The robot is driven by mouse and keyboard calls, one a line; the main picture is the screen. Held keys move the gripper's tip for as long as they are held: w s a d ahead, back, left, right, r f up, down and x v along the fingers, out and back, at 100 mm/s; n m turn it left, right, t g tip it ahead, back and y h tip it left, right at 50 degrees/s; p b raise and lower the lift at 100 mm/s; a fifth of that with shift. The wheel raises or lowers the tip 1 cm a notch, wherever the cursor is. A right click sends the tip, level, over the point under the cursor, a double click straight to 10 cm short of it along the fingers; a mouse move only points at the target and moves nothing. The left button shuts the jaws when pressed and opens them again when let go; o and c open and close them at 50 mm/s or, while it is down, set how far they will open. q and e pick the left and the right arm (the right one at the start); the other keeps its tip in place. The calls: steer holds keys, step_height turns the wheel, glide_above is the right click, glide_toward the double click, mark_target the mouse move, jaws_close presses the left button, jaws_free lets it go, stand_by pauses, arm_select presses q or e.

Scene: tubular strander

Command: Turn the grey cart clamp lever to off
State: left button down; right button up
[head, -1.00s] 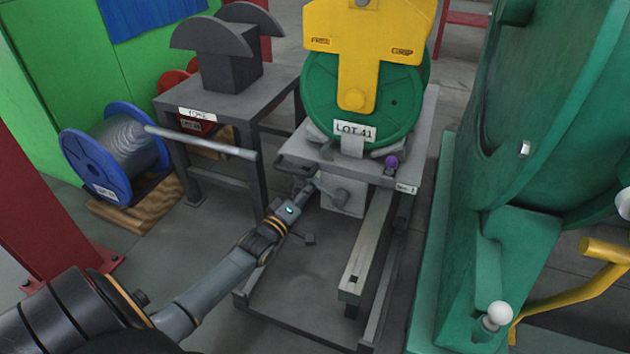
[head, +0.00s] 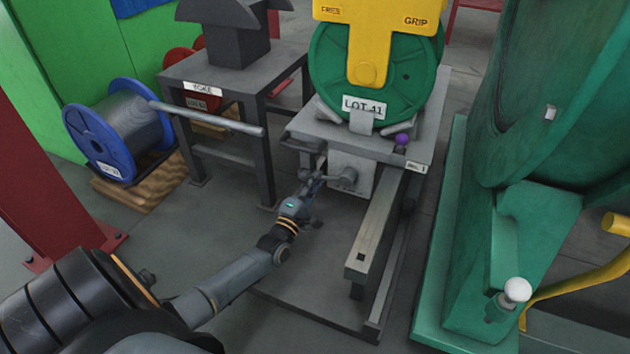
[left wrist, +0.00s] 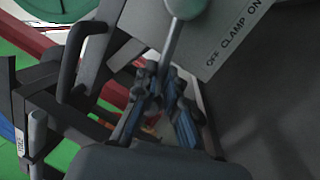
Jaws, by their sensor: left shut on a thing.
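The grey clamp lever (head: 332,177) is on the front of the cart (head: 310,130), under the green reel marked LOT 41. It points left from its round hub (head: 349,177). My left gripper (head: 317,180) is shut on the lever's outer end. In the left wrist view, the lever rod (left wrist: 172,42) runs down from its hub (left wrist: 186,6) between the fingers of my left gripper (left wrist: 163,88). The plate (left wrist: 228,45) beside it reads OFF CLAMP ON. The fingers and wrist hide the lever's tip. My right gripper is not in view.
The grey stand marked YOKE (head: 222,85) and a blue reel (head: 93,143) stand to the left. A large green machine (head: 545,215) with a white-knobbed lever (head: 517,290) stands to the right. A rail (head: 376,235) runs forward from the cart. Floor left of the rail is clear.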

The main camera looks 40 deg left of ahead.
arm_select(q)
steer(key=shift+f+n, duration=0.2)
steer(key=shift+n, duration=0.1)
steer(key=c, duration=1.4)
jaws_free()
steer(key=v, duration=1.2)
steer(key=shift+s, duration=0.15)
